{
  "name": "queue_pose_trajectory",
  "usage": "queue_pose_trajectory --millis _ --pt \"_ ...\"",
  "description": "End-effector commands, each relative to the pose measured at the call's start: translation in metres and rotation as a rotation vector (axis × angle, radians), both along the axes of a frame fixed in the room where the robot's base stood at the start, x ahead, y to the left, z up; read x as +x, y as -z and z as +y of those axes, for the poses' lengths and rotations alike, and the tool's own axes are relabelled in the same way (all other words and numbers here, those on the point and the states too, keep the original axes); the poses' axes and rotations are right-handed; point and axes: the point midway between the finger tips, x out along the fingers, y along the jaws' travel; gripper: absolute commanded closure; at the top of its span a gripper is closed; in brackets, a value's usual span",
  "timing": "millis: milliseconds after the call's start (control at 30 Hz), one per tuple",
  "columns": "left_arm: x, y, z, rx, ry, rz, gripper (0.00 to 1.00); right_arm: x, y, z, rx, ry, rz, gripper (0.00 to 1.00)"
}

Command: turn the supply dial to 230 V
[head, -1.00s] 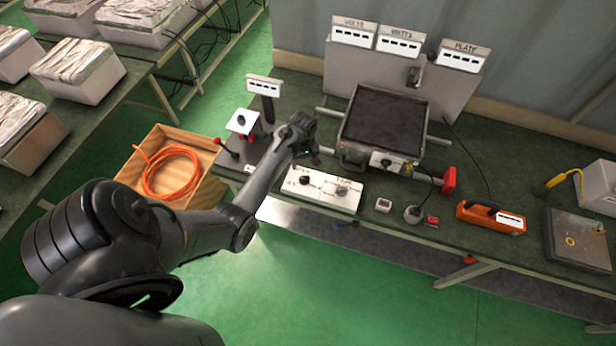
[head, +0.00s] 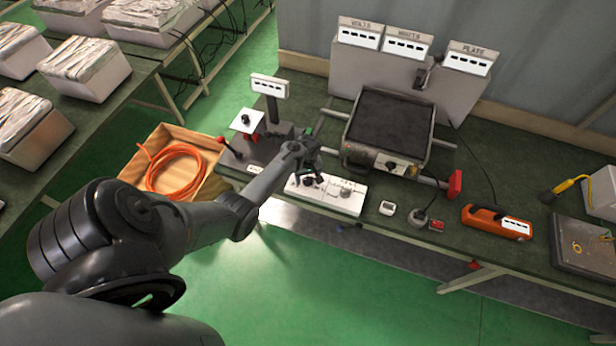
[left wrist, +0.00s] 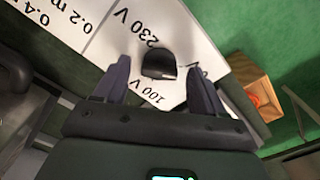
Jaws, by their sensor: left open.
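The white control panel (head: 330,196) lies along the front edge of the bench. Its left black knob is the supply dial, largely hidden by my left gripper (head: 313,173) in the head view. In the left wrist view the black dial (left wrist: 159,64) sits on the white panel, with "230 V" and "100 V" printed around it and another label partly hidden by a finger. My left gripper (left wrist: 160,90) is open, its fingers apart on either side of the dial as seen from the wrist. I cannot tell which label the dial points to. My right gripper is out of view.
A second knob (head: 345,191) stands on the panel's right part. Behind is a dark-topped heater plate (head: 391,122). A display on a stand (head: 269,86) is behind left; a wooden crate with orange hose (head: 172,168) is at left. An orange tool (head: 497,222) lies right.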

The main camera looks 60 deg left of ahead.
Motion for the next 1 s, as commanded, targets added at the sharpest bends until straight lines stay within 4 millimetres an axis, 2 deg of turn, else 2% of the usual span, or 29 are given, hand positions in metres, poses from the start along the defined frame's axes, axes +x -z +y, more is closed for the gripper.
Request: queue_pose_trajectory --millis 133,500,767,1000 --pt "0.0001 -0.0003 0.0000 0.000 0.000 0.000 0.30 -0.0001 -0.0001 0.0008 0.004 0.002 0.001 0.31" --pt "0.0001 -0.0003 -0.0001 0.000 0.001 0.000 0.86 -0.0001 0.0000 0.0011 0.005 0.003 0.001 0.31" --pt "0.0000 -0.0009 -0.0002 -0.001 0.026 0.001 0.86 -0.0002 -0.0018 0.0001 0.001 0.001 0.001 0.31" --pt "0.0001 -0.0021 -0.0004 -0.002 0.138 0.001 0.86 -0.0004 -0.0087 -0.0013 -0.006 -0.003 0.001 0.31"
